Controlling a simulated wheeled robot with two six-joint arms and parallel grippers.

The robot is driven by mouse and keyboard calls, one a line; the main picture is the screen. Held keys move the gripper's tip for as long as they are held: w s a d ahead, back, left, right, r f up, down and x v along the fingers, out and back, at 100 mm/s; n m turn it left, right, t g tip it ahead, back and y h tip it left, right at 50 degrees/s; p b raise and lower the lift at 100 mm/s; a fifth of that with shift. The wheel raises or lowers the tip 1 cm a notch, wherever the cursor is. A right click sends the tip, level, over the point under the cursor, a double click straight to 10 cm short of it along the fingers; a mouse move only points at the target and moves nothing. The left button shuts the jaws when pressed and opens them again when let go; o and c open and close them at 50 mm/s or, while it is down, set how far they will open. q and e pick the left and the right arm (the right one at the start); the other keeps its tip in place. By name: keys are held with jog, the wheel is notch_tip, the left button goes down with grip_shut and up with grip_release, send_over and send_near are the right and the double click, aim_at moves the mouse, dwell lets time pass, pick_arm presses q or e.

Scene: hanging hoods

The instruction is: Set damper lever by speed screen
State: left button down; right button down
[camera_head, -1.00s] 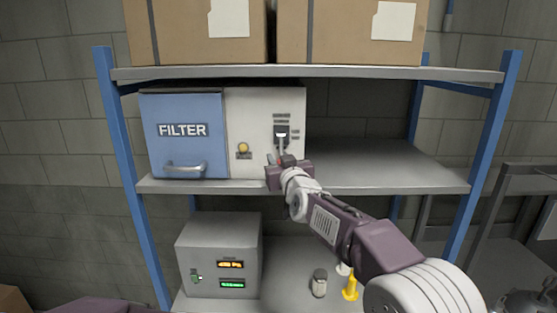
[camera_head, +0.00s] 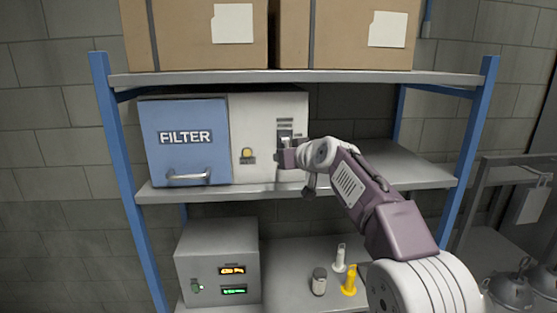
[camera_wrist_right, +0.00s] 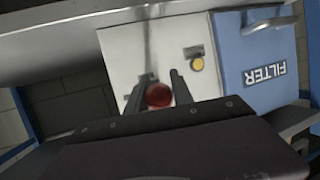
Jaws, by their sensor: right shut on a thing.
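The white panel (camera_head: 268,108) with the damper lever's slot (camera_head: 285,126) is beside the blue FILTER door (camera_head: 185,112) on the middle shelf. My right gripper (camera_head: 285,150) is in front of the slot's lower part. In the right wrist view a round red knob (camera_wrist_right: 159,95) sits between the two fingers, which are shut on it. The knob is hidden in the head view. A grey box (camera_head: 217,245) on the lower shelf has an orange screen (camera_head: 232,270) and a green screen (camera_head: 233,291); their text is too small to read. My left gripper is out of view.
A yellow button (camera_head: 247,155) is left of the slot. Cardboard boxes (camera_head: 345,45) stand on the top shelf. A jar (camera_head: 319,282), a white item (camera_head: 339,259) and a yellow item (camera_head: 349,281) stand on the lower shelf. The middle shelf's right side is clear.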

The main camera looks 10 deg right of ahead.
jog(key=c, duration=1.1)
grip_release()
jog(key=b+v, duration=0.4)
jog(key=v, duration=0.5)
